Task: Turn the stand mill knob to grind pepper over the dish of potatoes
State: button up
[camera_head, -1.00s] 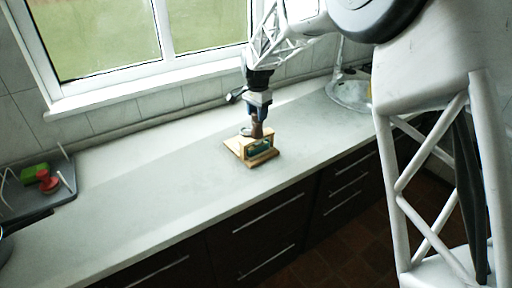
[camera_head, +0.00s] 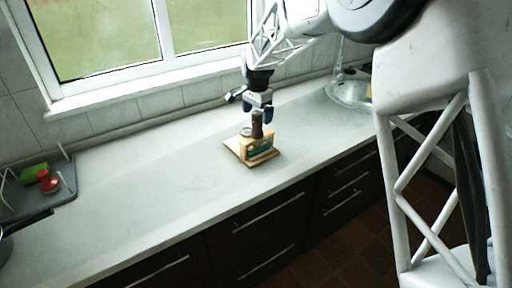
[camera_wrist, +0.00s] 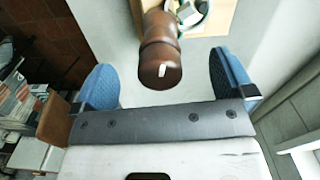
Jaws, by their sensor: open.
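The dark brown mill (camera_head: 257,127) stands upright in a light wooden stand (camera_head: 238,149) on the counter. In the wrist view, its rounded knob (camera_wrist: 160,70) has a short white mark on top. My gripper (camera_head: 258,114) is open above the mill. In the wrist view, its two blue fingers (camera_wrist: 168,83) are spread on either side of the knob, with clear gaps on both sides. A round dish (camera_wrist: 190,18) shows partly behind the mill in the wrist view. Its potatoes cannot be made out clearly.
A dish rack (camera_head: 66,186) with a green sponge (camera_head: 35,172) and a red item (camera_head: 48,185) is at the far left. The counter (camera_head: 150,190) is clear around the stand. A window is behind.

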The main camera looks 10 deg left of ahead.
jog(key=n, duration=1)
dwell(0.5)
jog(key=shift+n, duration=0.4)
jog(key=n, duration=1)
dwell(0.4)
jog(key=shift+c, duration=0.3)
